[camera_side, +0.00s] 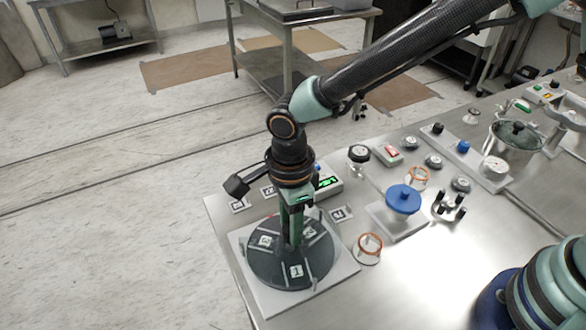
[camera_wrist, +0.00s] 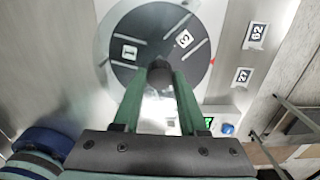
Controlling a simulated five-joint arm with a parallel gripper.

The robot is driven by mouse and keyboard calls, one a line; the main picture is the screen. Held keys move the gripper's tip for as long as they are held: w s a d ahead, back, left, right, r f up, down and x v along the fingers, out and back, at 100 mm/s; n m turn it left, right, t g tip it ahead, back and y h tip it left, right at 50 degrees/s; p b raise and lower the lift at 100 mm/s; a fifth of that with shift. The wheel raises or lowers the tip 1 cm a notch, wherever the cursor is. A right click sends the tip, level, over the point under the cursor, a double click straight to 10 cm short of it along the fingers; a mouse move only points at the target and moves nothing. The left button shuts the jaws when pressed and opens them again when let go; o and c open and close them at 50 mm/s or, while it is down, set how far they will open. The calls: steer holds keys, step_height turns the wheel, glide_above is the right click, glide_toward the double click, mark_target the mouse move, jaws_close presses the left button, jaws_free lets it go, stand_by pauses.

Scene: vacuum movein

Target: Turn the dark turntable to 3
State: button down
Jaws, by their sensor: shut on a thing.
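The dark turntable (camera_side: 268,270) is a round disc on a pale square base (camera_side: 328,277), with thin raised ribs and white number tags. In the wrist view the dark turntable (camera_wrist: 140,22) shows the 1 tag (camera_wrist: 129,52) left of centre and the 3 tag (camera_wrist: 184,40) right of centre. A small red pointer (camera_wrist: 213,61) marks the right rim, a little past a rib on the 3 tag's side. My gripper (camera_wrist: 159,80) points down over the disc, its green fingers shut on the dark centre knob (camera_wrist: 159,70). The fingers hide part of the disc.
Tags 62 (camera_wrist: 256,32) and 27 (camera_wrist: 242,76) lie beside the base. A box with a green display (camera_side: 328,183) stands behind the turntable. To the right are an orange-ringed glass (camera_side: 370,243) and a blue-lidded vessel (camera_side: 403,198).

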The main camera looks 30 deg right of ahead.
steer(key=m, duration=0.5)
steer(key=shift+r+m, duration=0.1)
steer(key=shift+m, duration=0.3)
stand_by(0.4)
steer(key=shift+c, duration=2.2)
jaws_free()
step_height(320, 180, up, 12)
